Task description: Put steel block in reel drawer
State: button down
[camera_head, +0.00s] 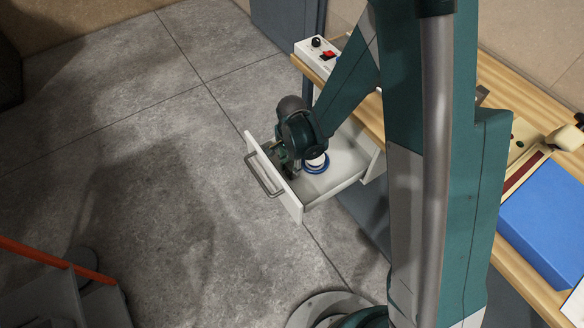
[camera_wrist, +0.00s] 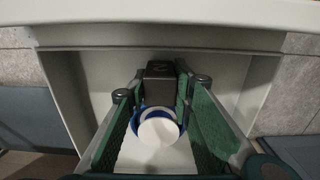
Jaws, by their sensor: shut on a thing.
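The dark steel block (camera_wrist: 160,82) is between the tips of my gripper (camera_wrist: 161,86), and the green fingers are shut on it. The white drawer (camera_head: 347,175) is pulled open from the bench, and its front has a grey handle. My gripper (camera_head: 288,163) is over the drawer's front end, just inside its front panel. The wrist view also shows the drawer (camera_wrist: 255,85) around the block. I cannot tell whether the block touches the drawer floor. In the head view the block is mostly hidden by my gripper.
A blue and white reel (camera_head: 316,165) lies in the drawer beside my gripper; it also shows in the wrist view (camera_wrist: 158,130) between the fingers, nearer the camera. A wooden bench (camera_head: 530,250) carries a switch box (camera_head: 318,56) and a blue object (camera_head: 545,225).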

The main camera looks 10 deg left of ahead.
aim_at(292, 165)
jog(key=shift+f, duration=0.1)
jog(key=c, duration=2)
grip_release()
notch_tip(292, 165, up, 12)
jog(key=p, duration=0.3)
jog(key=shift+r, duration=0.2)
